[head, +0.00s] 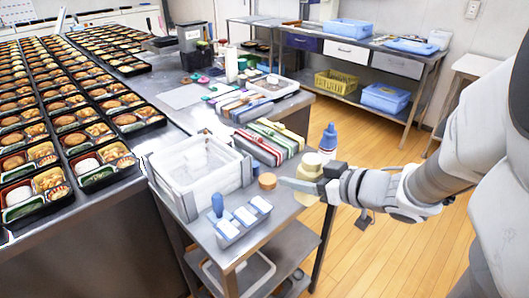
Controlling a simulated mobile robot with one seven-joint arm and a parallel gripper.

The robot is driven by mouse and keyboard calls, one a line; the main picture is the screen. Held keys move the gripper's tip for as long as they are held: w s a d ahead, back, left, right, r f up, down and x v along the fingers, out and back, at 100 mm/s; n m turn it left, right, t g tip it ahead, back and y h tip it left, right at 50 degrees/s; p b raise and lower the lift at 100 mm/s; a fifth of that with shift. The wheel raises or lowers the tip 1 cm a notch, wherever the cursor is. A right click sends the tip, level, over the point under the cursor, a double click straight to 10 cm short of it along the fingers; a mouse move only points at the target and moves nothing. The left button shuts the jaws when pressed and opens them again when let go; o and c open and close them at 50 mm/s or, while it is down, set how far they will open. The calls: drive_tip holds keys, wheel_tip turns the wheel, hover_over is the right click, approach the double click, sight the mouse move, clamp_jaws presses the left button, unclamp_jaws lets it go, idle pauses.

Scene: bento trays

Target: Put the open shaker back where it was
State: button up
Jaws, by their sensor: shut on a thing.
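My gripper (303,184) is at the right end of the small steel table (285,212). It is shut on a cream-coloured shaker (311,167), which stands about upright. A grey finger crosses in front of the shaker and hides its middle. Its pale lower part shows below the finger, at the table's right edge. I cannot tell whether its base touches the table, or whether its top is open. A round orange-brown piece (267,181), perhaps a lid, lies on the table just left of the finger.
A blue-capped bottle (328,141) stands close behind the shaker. A translucent white bin (190,180), a blue-topped shaker (217,206) and a tray with blue-and-white packets (243,218) are to the left. Long coloured boxes (270,143) lie behind. Bento trays (97,160) fill the left counter.

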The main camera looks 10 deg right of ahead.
drive_tip(key=shift+w+p, duration=0.3)
drive_tip(key=shift+w, duration=0.1)
drive_tip(key=w+f+b, duration=0.1)
drive_tip(key=w+f, duration=0.1)
drive_tip(key=w, duration=0.1)
drive_tip(key=w+f+b, duration=0.1)
drive_tip(key=w+f, duration=0.1)
drive_tip(key=w, duration=0.2)
drive_tip(key=w+a+f+b, duration=0.1)
drive_tip(key=w+f, duration=0.2)
drive_tip(key=shift+w, duration=0.3)
drive_tip(key=shift+f+b, duration=0.9)
drive_tip(key=shift+f, duration=1)
drive_tip(key=shift+f, duration=0.25)
drive_tip(key=o, duration=0.6)
drive_tip(key=shift+r, duration=0.1)
drive_tip(key=shift+o, duration=0.2)
